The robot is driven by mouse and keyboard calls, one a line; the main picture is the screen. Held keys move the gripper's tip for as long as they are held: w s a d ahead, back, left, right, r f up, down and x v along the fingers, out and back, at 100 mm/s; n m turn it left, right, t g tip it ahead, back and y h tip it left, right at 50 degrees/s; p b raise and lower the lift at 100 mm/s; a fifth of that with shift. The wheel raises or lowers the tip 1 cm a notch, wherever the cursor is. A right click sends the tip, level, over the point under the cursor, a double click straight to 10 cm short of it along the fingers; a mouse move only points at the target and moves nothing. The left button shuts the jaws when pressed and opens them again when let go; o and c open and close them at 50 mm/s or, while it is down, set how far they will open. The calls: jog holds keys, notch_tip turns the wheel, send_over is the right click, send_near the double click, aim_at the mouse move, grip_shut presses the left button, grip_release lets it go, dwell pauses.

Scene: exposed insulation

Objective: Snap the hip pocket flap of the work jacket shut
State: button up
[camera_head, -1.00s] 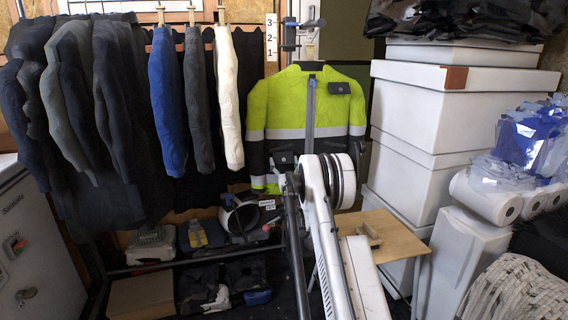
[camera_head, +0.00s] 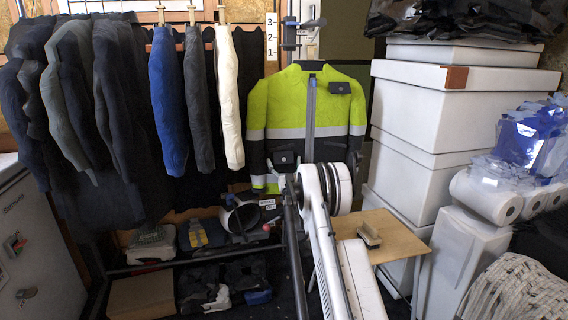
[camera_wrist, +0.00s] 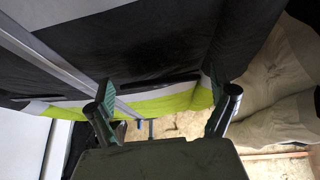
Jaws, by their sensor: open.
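The work jacket (camera_head: 270,105) is yellow and dark with reflective bands, and hangs upright at the back centre in the head view. The hip pocket flap (camera_head: 285,158) is a dark patch with a small light spot on its lower left front. Whether it is snapped cannot be told. A dark chest pocket (camera_head: 339,88) sits at upper right. In the wrist view, my gripper (camera_wrist: 163,90) is open and empty, facing the jacket (camera_wrist: 150,40), whose dark cloth, light band and yellow strip show. The hip pocket flap is not clear there. In the head view my arm hides the gripper and part of the jacket's lower front.
Dark, blue and white garments (camera_head: 168,100) hang left of the jacket. White boxes (camera_head: 430,110) are stacked at right. A small wooden table (camera_head: 400,240) holding a brush-like block (camera_head: 368,235) stands before them. A low rack (camera_head: 190,262) with gear lies at left.

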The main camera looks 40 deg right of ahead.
jog(key=v, duration=1.2)
